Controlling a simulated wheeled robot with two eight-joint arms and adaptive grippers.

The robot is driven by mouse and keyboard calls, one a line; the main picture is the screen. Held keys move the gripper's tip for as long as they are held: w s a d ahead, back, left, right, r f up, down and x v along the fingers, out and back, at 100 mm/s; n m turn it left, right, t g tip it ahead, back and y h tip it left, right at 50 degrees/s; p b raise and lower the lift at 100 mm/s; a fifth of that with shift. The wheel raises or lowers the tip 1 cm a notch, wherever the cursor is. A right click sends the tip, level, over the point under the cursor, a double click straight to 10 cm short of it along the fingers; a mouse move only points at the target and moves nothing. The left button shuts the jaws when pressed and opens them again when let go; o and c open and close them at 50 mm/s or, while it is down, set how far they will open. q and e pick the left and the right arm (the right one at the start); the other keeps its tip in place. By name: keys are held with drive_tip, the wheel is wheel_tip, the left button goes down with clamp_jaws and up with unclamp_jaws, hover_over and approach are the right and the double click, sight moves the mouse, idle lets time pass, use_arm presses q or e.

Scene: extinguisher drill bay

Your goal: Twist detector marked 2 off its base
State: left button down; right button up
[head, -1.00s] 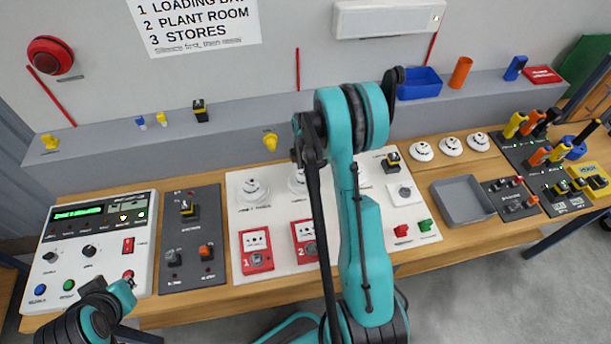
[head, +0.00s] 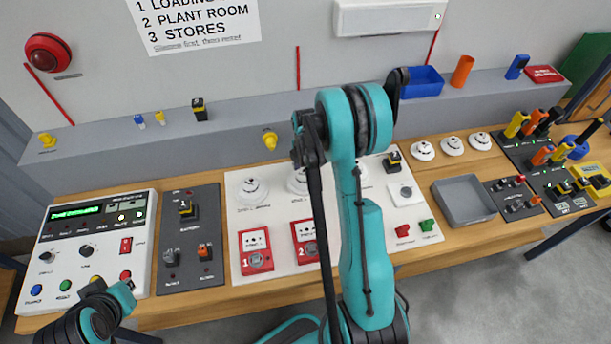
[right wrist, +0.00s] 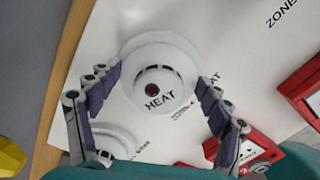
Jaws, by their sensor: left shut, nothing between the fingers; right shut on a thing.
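The heat detector (right wrist: 160,85) is a round white dome with a red centre and the word HEAT, on a white base on the white board (right wrist: 70,110). My right gripper (right wrist: 160,95) has one finger on each side of it and is shut on it. The detector still sits at its base. In the head view this looks like the middle detector (head: 297,183), partly hidden by my right arm; its number is not readable. A neighbouring detector (head: 252,189) stands to its left.
Red call points (head: 256,250) sit at the board's front. A control panel (head: 88,250) and a dark switch plate (head: 190,235) are at left. A grey tray (head: 463,200) and several loose white detectors (head: 452,146) are at right. A shelf runs behind.

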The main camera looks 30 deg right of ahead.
drive_tip(key=shift+n, duration=0.6)
drive_tip(key=shift+w+n+b, duration=0.1)
drive_tip(key=shift+n+b, duration=0.5)
drive_tip(key=shift+n, duration=0.3)
drive_tip(key=shift+n+b, duration=0.4)
drive_tip(key=shift+n, duration=0.6)
drive_tip(key=shift+r, duration=0.1)
drive_tip(key=shift+r+p, duration=1.85)
drive_tip(key=shift+r, duration=0.95)
drive_tip(key=shift+r, duration=0.1)
